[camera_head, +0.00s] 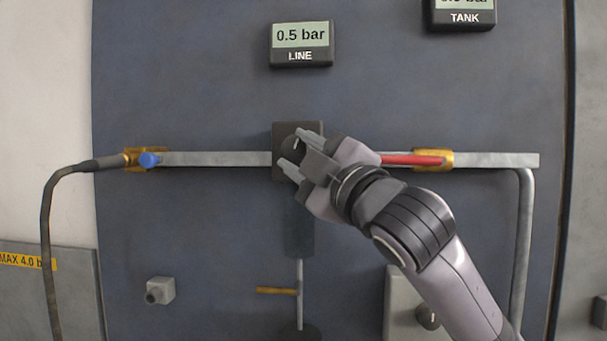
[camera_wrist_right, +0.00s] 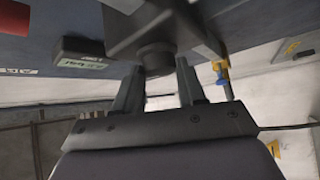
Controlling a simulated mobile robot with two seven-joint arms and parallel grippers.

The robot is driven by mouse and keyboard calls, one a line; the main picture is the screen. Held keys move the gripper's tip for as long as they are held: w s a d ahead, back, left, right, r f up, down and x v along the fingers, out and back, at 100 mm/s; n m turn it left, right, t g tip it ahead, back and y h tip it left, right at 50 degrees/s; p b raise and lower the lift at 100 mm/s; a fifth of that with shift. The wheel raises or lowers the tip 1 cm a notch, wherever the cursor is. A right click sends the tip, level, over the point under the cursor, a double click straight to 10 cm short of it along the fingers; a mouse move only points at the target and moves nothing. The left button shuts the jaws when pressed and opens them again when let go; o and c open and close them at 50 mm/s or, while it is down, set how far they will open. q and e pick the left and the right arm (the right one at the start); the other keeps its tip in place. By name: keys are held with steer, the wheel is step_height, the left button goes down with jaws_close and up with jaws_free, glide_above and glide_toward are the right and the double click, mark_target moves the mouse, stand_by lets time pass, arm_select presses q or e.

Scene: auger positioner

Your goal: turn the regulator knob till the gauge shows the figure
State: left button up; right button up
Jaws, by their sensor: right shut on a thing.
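The regulator knob (camera_head: 293,146) is a dark round knob with a pale mark, on the front of a dark square regulator block (camera_head: 284,131) in the pipe run. My right gripper (camera_head: 298,151) is shut on the knob, one finger above it and one below. The right wrist view shows the two fingers (camera_wrist_right: 157,88) on either side of the dark knob (camera_wrist_right: 156,58). The LINE gauge (camera_head: 301,37) above the block reads 0.5 bar. The TANK gauge (camera_head: 461,9) is cut off at the top, so its figure is only partly seen. My left gripper is out of view.
A red lever (camera_head: 411,160) lies along the pipe on the right. A blue-handled valve (camera_head: 149,160) and a black hose (camera_head: 47,215) are on the left.

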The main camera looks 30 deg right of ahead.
steer(key=m+t+h+b, duration=0.1)
steer(key=m+h+b, duration=0.1)
steer(key=m, duration=0.1)
steer(key=f+m+t+h+b, duration=0.1)
steer(key=m+b, duration=0.2)
steer(key=shift+w+a+f+t+h, duration=0.1)
steer(key=shift+w+a+t+h, duration=0.1)
steer(key=shift+t+h, duration=0.2)
steer(key=m+h+b, duration=0.4)
steer(key=m+h, duration=0.1)
steer(key=m, duration=0.1)
steer(key=shift+w+a, duration=0.1)
steer(key=m+h+b, duration=0.1)
steer(key=m+h, duration=0.2)
steer(key=shift+a+m+h, duration=0.1)
steer(key=shift+m+h, duration=0.2)
steer(key=shift+m, duration=0.1)
steer(key=shift+r+m+g+h+b, duration=0.25)
steer(key=shift+m+g+h+b, duration=0.35)
steer(key=shift+m+h, duration=0.35)
steer(key=shift+r+m, duration=0.15)
steer(key=shift+m, duration=0.1)
steer(key=o, duration=1.1)
steer(key=shift+w, duration=0.1)
steer(key=shift+c, duration=0.2)
steer(key=shift+f, duration=0.2)
